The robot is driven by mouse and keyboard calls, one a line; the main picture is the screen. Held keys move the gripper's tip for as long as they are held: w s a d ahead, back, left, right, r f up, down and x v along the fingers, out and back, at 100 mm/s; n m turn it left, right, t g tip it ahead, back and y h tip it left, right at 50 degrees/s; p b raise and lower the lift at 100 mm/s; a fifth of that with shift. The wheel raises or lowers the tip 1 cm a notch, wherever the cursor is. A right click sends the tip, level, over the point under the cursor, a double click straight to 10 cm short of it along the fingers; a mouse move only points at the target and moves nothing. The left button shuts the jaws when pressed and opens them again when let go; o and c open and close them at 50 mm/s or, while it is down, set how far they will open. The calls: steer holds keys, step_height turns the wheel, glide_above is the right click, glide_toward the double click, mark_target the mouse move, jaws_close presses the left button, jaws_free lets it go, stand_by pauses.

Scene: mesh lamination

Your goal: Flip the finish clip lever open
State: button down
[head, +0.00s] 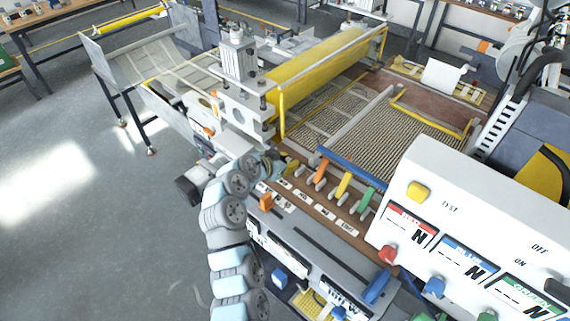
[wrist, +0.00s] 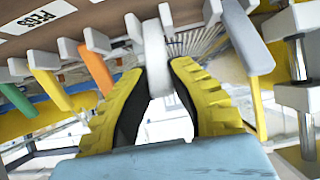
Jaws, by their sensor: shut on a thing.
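A row of levers stands along the brown board (head: 310,197) in the head view. My gripper (head: 288,167) is at the far left end of this row, beside the orange lever (head: 321,172). In the wrist view, the yellow fingers of my gripper (wrist: 157,88) close around a white lever (wrist: 155,65), which sits between the black pads. I cannot read a label that marks it as the finish clip lever. A grey lever (wrist: 247,38) is to its right in the wrist view.
A yellow lever (head: 343,185) and a green lever (head: 367,200) stand farther along the row. A mesh bed (head: 400,145) and a yellow roll (head: 315,68) lie behind. A white control panel (head: 470,215) is at right. Open floor (head: 80,250) is at left.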

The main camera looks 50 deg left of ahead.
steer(key=shift+s+f+b, duration=0.15)
steer(key=shift+b, duration=0.3)
steer(key=c, duration=0.9)
jaws_free()
steer(key=shift+v, duration=6.05)
steer(key=shift+f, duration=0.2)
